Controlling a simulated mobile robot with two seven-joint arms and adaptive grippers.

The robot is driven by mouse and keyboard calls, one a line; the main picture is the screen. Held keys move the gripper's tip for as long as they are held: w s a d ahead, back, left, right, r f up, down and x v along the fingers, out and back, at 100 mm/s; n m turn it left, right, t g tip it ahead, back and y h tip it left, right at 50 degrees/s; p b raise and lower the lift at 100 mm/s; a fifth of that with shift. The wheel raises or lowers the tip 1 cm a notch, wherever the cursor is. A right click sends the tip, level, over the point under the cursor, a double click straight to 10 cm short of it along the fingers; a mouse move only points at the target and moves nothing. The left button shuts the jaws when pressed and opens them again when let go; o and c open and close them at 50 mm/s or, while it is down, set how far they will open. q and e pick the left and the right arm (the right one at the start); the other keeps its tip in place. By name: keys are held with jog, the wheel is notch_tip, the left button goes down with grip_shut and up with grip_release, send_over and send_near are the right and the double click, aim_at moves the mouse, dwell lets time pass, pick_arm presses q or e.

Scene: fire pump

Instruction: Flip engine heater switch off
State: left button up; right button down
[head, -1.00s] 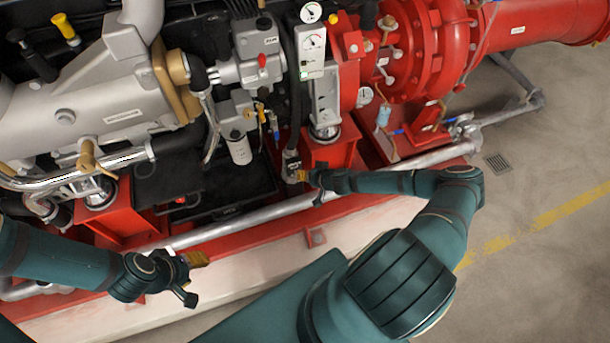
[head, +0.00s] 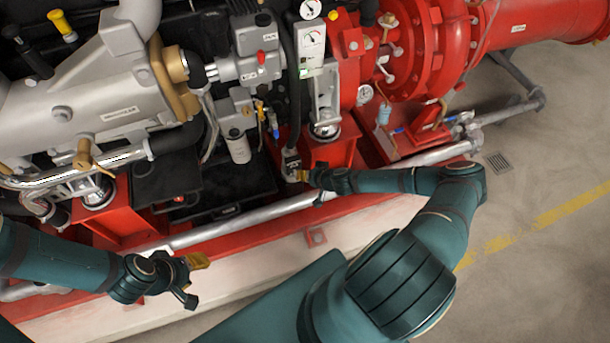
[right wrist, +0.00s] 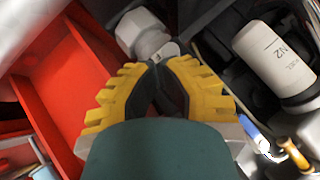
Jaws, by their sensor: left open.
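A small dark unit with a pale label (head: 291,157) hangs at the end of a black cable in the head view, just above my right gripper (head: 302,175). In the right wrist view a small grey plate with a partly visible letter (right wrist: 168,50) lies right at the fingertips; I cannot tell whether they touch it. It seems to be the switch, but its lever position is hidden. My right gripper (right wrist: 164,64) has its yellow fingertips drawn together with nothing visible held. My left gripper (head: 195,279) is open and empty in front of the red base frame.
The grey engine (head: 90,95) and red pump (head: 410,50) fill the back. A white filter (right wrist: 275,60) and a blue-handled valve (right wrist: 255,135) are right of my right gripper. A red bracket (right wrist: 65,95) stands to the left. Floor is clear at the right.

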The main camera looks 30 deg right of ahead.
dwell(0.6)
jog(key=shift+r+p, duration=0.4)
jog(key=shift+r, duration=0.35)
